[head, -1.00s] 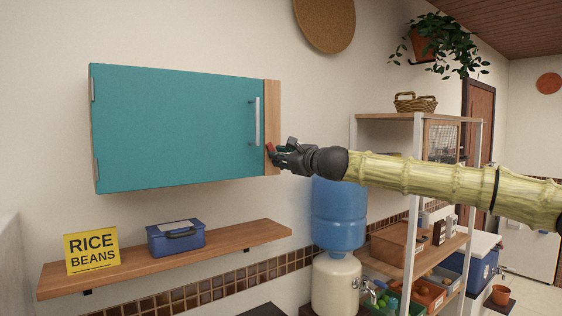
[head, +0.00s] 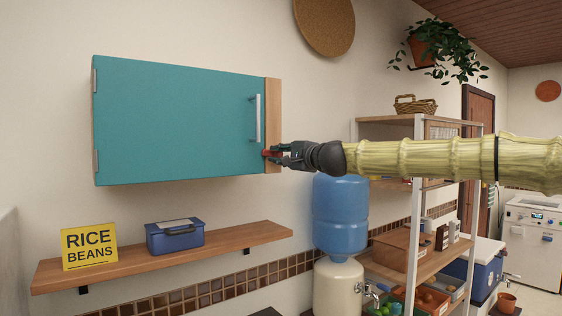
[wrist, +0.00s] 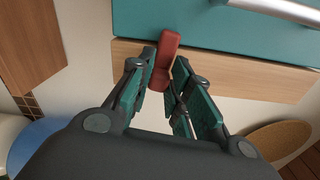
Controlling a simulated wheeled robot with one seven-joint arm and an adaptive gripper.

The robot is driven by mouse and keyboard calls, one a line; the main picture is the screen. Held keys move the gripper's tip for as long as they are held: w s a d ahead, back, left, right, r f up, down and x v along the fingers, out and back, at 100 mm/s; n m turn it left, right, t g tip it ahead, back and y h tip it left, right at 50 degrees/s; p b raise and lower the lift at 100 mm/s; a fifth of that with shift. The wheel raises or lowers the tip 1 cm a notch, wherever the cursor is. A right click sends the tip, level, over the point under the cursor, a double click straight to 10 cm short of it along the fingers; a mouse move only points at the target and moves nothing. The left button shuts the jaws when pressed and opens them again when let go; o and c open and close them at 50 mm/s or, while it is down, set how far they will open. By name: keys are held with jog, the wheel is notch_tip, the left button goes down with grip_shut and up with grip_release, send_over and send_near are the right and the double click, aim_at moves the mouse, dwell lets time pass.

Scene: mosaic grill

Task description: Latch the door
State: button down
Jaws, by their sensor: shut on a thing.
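The teal cabinet door (head: 180,125) looks closed, with a vertical metal handle (head: 257,119) near its right edge. A small red latch (head: 267,153) sits on the light wood side strip (head: 273,105), low beside the door. In the wrist view the red latch (wrist: 167,48) has its far end at the teal door's edge (wrist: 210,25). My gripper (head: 276,155) comes from the right and is shut on the latch; its fingers (wrist: 162,72) lie on both sides of it and partly hide it in the head view.
A blue water jug (head: 340,215) stands under my arm. A storage rack (head: 418,220) stands to the right.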

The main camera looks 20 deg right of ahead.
jog(key=shift+n+b, duration=0.45)
jog(key=shift+n, duration=0.35)
jog(key=c, duration=1.3)
grip_release()
jog(key=shift+d, duration=0.1)
jog(key=shift+f, duration=0.1)
jog(key=shift+s, duration=0.1)
jog(key=shift+v, duration=5.95)
